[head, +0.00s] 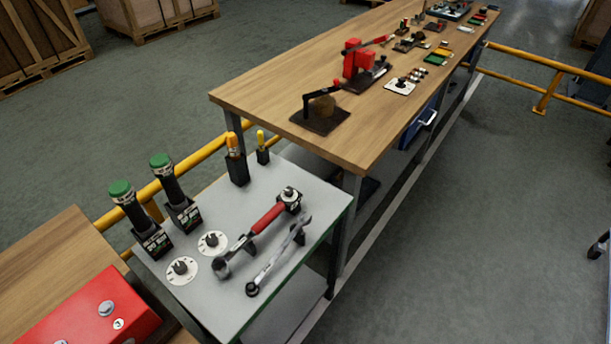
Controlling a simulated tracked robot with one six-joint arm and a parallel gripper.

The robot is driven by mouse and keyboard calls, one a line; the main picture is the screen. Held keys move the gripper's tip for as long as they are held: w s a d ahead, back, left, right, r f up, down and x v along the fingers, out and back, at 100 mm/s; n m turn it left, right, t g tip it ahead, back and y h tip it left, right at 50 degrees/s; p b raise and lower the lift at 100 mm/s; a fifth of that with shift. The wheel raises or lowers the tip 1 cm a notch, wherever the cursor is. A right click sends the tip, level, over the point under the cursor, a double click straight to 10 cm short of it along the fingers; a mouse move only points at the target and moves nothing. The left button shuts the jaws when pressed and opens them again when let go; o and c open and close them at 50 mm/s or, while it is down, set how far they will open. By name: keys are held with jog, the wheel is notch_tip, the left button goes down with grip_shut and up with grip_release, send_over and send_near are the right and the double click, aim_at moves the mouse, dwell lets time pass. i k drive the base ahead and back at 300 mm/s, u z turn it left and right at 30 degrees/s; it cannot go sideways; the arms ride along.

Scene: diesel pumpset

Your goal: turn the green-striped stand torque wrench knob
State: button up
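A small grey-topped stand (318,185) with a thin green line along its right edge stands at the lower middle. A red-handled torque wrench (266,218) lies across its top, with a dark round knob-like piece (290,196) at its upper right end. Two black knobs on white round dials, a nearer one (181,267) and a farther one (211,241), sit at the left of the wrench. I cannot tell which of these is the torque wrench knob. A grey wrench (278,258) lies to the right. My gripper is not in view.
Two green-capped black cylinders (173,185) and two yellow-handled tools (236,160) stand upright along the stand's back left edge. A long wooden bench (270,90) with tools adjoins behind. A red box (85,312) is at lower left.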

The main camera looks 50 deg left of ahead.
aim_at(289, 192)
jog(key=z, duration=0.05)
jog(key=i, duration=0.85)
jog(key=u, duration=3.55)
jog(key=i, duration=0.35)
jog(key=z, duration=0.05)
